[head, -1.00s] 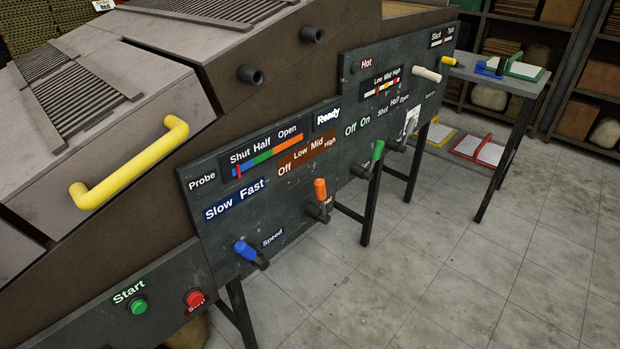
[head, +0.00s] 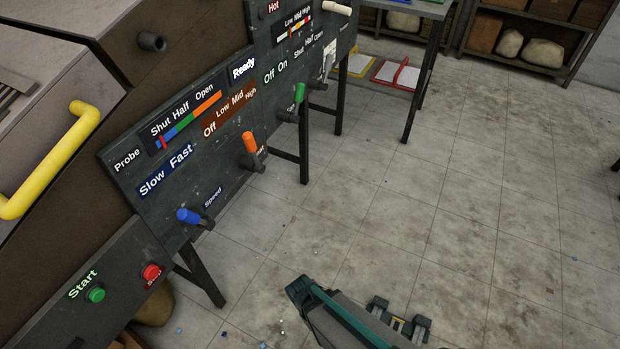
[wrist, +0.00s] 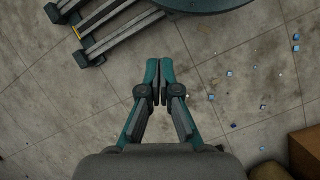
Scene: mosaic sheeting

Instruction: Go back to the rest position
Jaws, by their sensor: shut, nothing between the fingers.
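My gripper (wrist: 153,82) shows in the wrist view with its two teal-tipped fingers together and nothing between them. It points down over bare floor (wrist: 230,45). In the head view a teal and grey part of my arm shows at the bottom, over the floor and apart from the control panel (head: 225,180). The gripper's fingers cannot be made out there.
The panel carries a blue lever (head: 188,216), an orange lever (head: 249,143) and a green lever (head: 299,92). Green (head: 96,295) and red (head: 151,272) buttons sit at lower left. A yellow handle (head: 60,160) is at left. The floor at right is clear.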

